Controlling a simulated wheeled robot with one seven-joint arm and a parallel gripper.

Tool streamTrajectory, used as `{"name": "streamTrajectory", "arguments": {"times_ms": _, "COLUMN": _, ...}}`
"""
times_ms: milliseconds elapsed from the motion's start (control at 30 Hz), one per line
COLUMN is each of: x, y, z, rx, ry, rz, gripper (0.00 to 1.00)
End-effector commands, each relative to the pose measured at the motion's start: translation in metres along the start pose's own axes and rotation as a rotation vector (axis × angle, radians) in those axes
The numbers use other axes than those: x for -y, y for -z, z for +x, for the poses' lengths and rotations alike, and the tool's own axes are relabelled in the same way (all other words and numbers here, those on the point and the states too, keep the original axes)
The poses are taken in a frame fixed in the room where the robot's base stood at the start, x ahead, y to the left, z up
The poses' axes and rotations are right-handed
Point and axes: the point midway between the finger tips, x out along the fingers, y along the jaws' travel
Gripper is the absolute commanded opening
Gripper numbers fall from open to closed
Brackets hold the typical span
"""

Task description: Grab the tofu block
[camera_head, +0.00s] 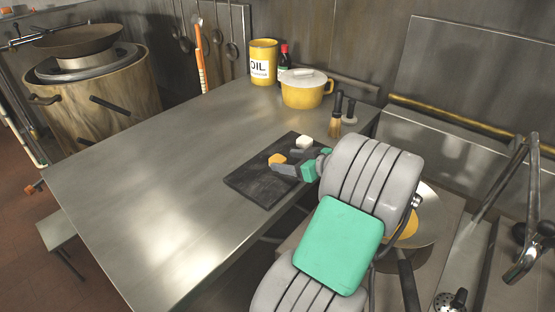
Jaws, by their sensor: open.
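A small white block (304,142), which looks like the tofu, sits on the dark cutting board (262,188) near its far right corner. An orange block (277,159) sits on the same board, to the left of the white one. My gripper (285,160) is open and reaches in from the right, low over the board. Its dark fingers are close to the orange block, with the white block just beyond the farther finger. I cannot tell whether a finger touches either block. My arm hides the board's right side.
The board lies on a steel table (160,160) with its left part clear. At the back stand a yellow oil tin (263,62), a dark bottle (284,62) and a yellow lidded pot (304,90). A brush (336,115) stands behind my arm. A pan (428,215) is at right.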

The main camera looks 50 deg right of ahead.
Motion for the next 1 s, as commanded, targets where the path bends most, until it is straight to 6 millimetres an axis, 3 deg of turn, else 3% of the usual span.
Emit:
{"name": "streamTrajectory", "arguments": {"times_ms": 200, "x": 0.004, "y": 0.003, "z": 0.037, "rx": 0.001, "ry": 0.006, "rz": 0.0, "gripper": 0.69}}
{"name": "streamTrajectory", "arguments": {"times_ms": 467, "x": 0.002, "y": 0.002, "z": 0.041, "rx": 0.001, "ry": 0.0, "rz": 0.0, "gripper": 0.68}}
{"name": "streamTrajectory", "arguments": {"times_ms": 1000, "x": 0.002, "y": 0.002, "z": 0.04, "rx": 0.001, "ry": -0.001, "rz": 0.001, "gripper": 0.24}}
